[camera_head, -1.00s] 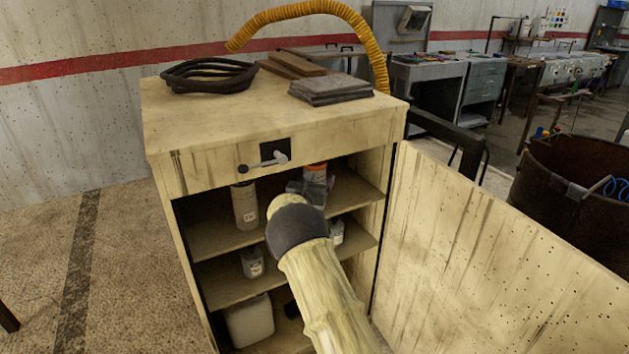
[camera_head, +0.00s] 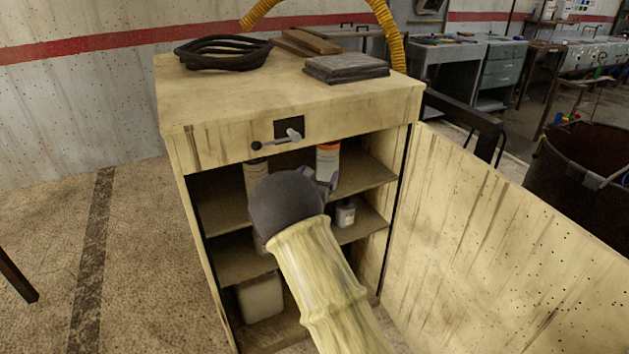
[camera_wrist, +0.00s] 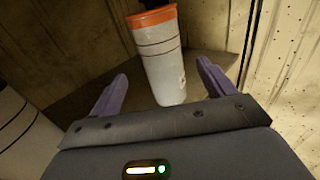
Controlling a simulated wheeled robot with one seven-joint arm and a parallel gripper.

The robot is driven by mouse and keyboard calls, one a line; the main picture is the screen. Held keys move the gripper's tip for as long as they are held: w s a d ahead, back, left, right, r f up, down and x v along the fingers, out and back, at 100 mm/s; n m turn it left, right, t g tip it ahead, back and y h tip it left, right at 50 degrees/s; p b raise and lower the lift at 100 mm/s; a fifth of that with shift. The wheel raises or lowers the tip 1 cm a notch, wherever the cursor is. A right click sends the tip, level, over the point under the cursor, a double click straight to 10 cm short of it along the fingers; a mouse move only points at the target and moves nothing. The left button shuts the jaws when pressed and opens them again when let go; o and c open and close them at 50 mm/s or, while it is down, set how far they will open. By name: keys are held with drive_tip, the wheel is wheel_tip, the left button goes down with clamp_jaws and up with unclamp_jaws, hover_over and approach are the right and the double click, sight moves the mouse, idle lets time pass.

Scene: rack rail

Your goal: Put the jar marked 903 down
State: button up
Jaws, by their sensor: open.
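A white jar with an orange lid (camera_head: 327,165) stands on the upper shelf (camera_head: 372,176) of the open cabinet. In the wrist view the same jar (camera_wrist: 163,60) appears upright, with dark bands around it. No number can be read on it, so I cannot tell if it is jar 903. My gripper (camera_wrist: 162,72) is open. Its purple fingers are spread to either side of the jar's lower part in the picture, with the jar beyond them and no contact visible. In the head view my wrist hides most of the gripper (camera_head: 322,182).
A pale jar (camera_head: 256,175) stands to the left on the same shelf and shows close by in the wrist view (camera_wrist: 22,132). A small jar (camera_head: 345,213) stands on the shelf below, a white container (camera_head: 261,298) at the bottom. The open door (camera_head: 500,230) is at the right.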

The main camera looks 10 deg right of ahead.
drive_tip(key=shift+v, duration=1.2)
drive_tip(key=s+d+f+m+g, duration=0.2)
drive_tip(key=s+d+m+g, duration=0.45)
drive_tip(key=s, duration=0.25)
drive_tip(key=s+d+f+m+g, duration=0.3)
drive_tip(key=s+d+m+g, duration=0.3)
drive_tip(key=s, duration=0.3)
drive_tip(key=s+a+m+y, duration=0.4)
drive_tip(key=s+m, duration=0.5)
drive_tip(key=s, duration=0.1)
drive_tip(key=s+a+m+y, duration=0.4)
drive_tip(key=s+m, duration=0.5)
drive_tip(key=s, duration=0.1)
drive_tip(key=shift+s+f+g, duration=0.25)
drive_tip(key=shift+g, duration=0.2)
